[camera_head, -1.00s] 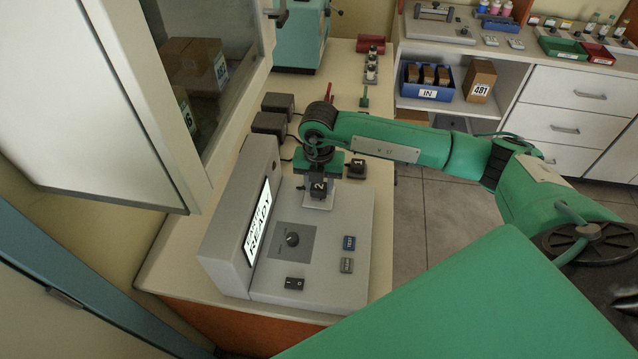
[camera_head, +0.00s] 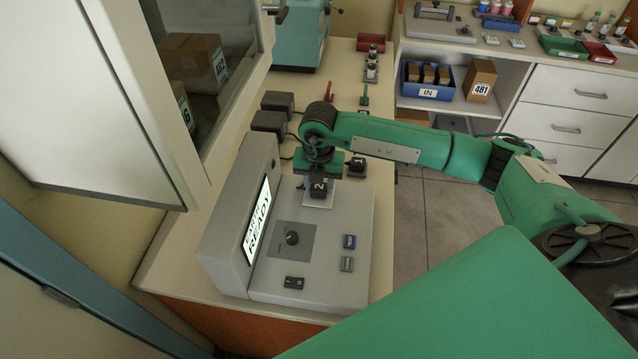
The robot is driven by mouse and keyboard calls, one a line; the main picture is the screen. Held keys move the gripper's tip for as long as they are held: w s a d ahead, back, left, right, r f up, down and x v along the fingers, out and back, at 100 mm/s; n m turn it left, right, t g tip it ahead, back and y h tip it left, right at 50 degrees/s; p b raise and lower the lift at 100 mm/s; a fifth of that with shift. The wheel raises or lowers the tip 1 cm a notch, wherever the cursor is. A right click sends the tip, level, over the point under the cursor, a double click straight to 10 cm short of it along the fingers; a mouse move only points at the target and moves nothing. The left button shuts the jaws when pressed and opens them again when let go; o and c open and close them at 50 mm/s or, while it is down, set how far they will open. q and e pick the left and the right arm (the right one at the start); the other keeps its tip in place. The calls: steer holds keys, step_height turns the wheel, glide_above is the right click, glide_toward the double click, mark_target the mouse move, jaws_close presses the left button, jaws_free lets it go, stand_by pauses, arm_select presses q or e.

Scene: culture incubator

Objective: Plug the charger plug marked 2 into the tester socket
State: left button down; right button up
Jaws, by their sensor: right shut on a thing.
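The charger plug marked 2 (camera_head: 318,188) is a black block with a white number. My right gripper (camera_head: 319,172) is shut on it from above, at the back of the tester. The tester (camera_head: 330,270) is a grey box with a sloped screen (camera_head: 257,222) reading READY. The plug is over the tester's light socket plate (camera_head: 318,201), which shows around it; the socket holes are hidden. I cannot tell whether the plug is seated. The black plug marked 1 (camera_head: 357,167) stands on the counter just behind the tester. My left gripper is not in view.
Two dark charger bricks (camera_head: 268,122) with cables lie on the counter behind the tester. An open white cabinet door (camera_head: 95,110) hangs at the left.

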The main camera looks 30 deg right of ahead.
steer(key=shift+f, duration=0.15)
steer(key=o, duration=1.4)
steer(key=shift+c, duration=0.2)
steer(key=shift+r, duration=0.2)
step_height(320, 180, up, 14)
steer(key=b, duration=0.3)
steer(key=shift+f, duration=0.2)
